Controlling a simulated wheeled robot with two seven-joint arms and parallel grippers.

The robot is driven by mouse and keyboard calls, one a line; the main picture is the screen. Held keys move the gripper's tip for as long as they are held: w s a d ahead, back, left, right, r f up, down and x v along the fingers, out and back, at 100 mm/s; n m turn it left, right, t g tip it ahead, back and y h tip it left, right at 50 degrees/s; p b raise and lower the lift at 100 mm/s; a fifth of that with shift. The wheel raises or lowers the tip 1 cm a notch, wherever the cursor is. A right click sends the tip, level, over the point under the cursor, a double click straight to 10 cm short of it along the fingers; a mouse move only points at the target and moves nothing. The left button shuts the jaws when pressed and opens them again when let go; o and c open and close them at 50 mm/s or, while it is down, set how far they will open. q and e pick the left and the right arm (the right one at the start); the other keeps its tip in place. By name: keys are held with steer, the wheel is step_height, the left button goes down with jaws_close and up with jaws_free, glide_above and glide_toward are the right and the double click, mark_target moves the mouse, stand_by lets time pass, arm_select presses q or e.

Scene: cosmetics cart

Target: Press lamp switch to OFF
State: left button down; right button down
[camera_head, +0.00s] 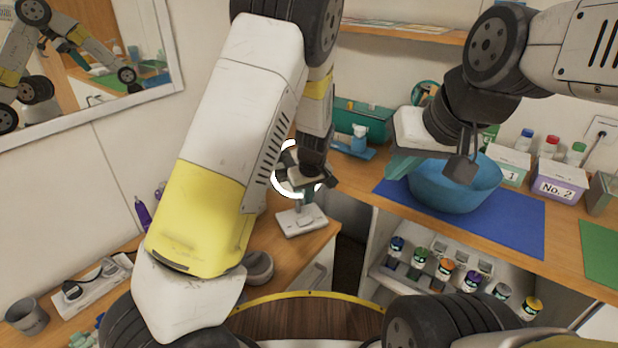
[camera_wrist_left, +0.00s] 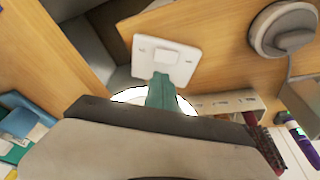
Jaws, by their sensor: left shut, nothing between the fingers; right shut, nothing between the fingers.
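The lamp has a white ring (camera_head: 283,171), which looks bright, and a flat pale base (camera_head: 289,228) on the wooden counter. The base (camera_wrist_left: 146,62) carries a small raised rectangular switch (camera_wrist_left: 163,55) in the left wrist view. My left gripper (camera_head: 308,200) is shut and empty, with its teal fingers pointing down over the base. In the left wrist view its fingertips (camera_wrist_left: 161,78) overlap the base edge beside the switch; I cannot tell whether they touch. My left gripper's body hides part of the ring. My right gripper (camera_head: 398,167) is shut and empty beside the blue bowl.
The blue bowl (camera_head: 466,193) stands on a blue mat (camera_head: 520,213) at right, near labelled boxes (camera_head: 560,184). A round grey object (camera_head: 259,267) is on the counter near the lamp base. Several paint-like jars (camera_head: 446,266) sit on a lower shelf. A mirror (camera_head: 95,60) hangs at left.

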mark_target(308, 219)
arm_select(q)
steer(key=x, duration=0.7)
steer(key=shift+s+d+f, duration=0.2)
steer(key=shift+s+d, duration=0.15)
steer(key=shift+d, duration=0.05)
steer(key=shift+f, duration=0.15)
steer(key=shift+d+f+y, duration=0.15)
steer(key=shift+f+y, duration=0.05)
steer(key=shift+y, duration=0.1)
steer(key=shift+s+a+r, duration=0.15)
steer(key=shift+a, duration=0.25)
steer(key=shift+s+a+r, duration=0.1)
steer(key=shift+s+a, duration=0.05)
steer(key=shift+a, duration=0.25)
